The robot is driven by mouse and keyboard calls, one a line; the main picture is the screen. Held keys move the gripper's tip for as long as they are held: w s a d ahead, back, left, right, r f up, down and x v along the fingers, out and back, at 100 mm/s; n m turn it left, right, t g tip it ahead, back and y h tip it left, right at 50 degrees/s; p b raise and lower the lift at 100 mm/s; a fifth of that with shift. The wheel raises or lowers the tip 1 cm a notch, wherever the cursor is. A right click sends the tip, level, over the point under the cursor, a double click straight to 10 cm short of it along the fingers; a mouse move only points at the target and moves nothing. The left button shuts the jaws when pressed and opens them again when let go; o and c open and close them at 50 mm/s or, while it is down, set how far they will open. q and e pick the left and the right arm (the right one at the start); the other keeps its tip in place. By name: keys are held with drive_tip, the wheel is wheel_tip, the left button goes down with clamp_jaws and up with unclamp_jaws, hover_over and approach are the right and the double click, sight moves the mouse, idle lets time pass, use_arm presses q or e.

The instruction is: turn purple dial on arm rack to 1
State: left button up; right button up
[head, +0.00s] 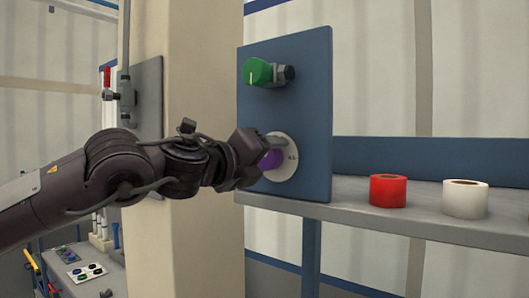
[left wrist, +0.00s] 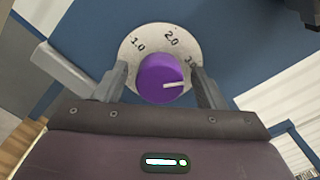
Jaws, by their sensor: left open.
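The purple dial (left wrist: 158,80) sits on a round pale plate (left wrist: 130,50) marked 1.0, 2.0 and a partly hidden number starting with 3. Its white pointer line points right, on the side of that third number. In the head view the purple dial (head: 270,160) is partly hidden by my gripper. My left gripper (left wrist: 159,68) is open, with one finger on each side of the dial. I cannot tell whether the fingers touch it. In the head view my left gripper (head: 264,150) is at the blue panel (head: 310,110). My right gripper is not in view.
A green dial (head: 257,71) with a dark fitting is higher on the same panel. A red roll (head: 388,191) and a white roll (head: 465,200) stand on the grey shelf (head: 420,217) to the right. A beige column (head: 205,80) stands behind my left arm.

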use_arm(q)
drive_tip(key=shift+c, duration=0.3)
drive_tip(key=c, duration=0.9)
drive_tip(key=shift+f, duration=0.15)
